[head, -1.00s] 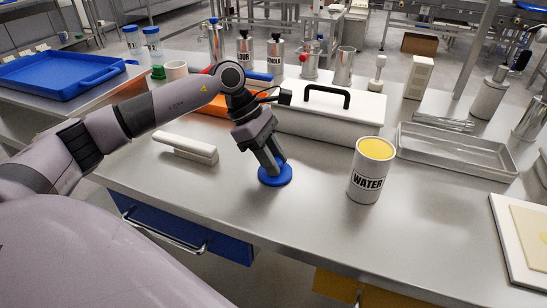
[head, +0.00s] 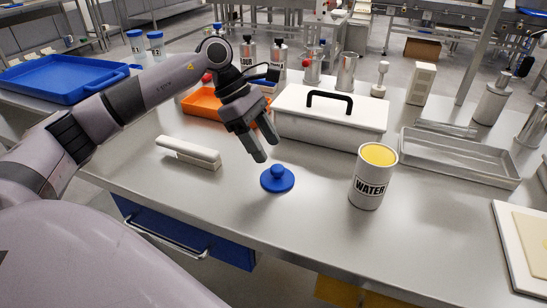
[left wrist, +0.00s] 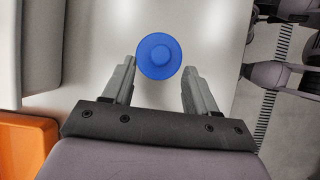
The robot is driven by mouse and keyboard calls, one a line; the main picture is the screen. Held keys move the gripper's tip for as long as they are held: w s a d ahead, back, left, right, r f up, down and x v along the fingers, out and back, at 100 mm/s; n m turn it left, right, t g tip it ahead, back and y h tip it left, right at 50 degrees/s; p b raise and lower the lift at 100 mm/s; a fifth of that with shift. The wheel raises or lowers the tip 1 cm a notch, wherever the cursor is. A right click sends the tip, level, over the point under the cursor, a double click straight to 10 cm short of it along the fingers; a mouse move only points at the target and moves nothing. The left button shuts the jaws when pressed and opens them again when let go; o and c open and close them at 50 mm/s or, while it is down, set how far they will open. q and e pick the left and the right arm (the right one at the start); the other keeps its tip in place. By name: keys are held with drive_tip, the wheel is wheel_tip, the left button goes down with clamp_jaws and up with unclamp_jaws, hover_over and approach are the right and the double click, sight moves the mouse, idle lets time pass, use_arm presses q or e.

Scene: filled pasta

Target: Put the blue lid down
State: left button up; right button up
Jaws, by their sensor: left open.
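The blue lid (head: 277,179) lies flat on the steel table, its round knob facing up. In the left wrist view the lid (left wrist: 159,56) shows just beyond and between my fingertips. My left gripper (head: 265,150) is open and empty, above the lid and a little to its left, apart from it. Its two spread fingers (left wrist: 159,80) also show in the left wrist view. The white canister marked WATER (head: 371,178) stands upright to the right of the lid, with a yellow top surface. My right gripper is not in view.
A white box with a black handle (head: 330,120) stands behind the lid. A white flat-handled item (head: 189,152) lies to the left. An orange tray (head: 203,103) and a metal tray (head: 460,160) are farther back. The table front is clear.

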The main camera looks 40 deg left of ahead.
use_arm(q)
drive_tip(key=v, duration=0.6)
idle(0.4)
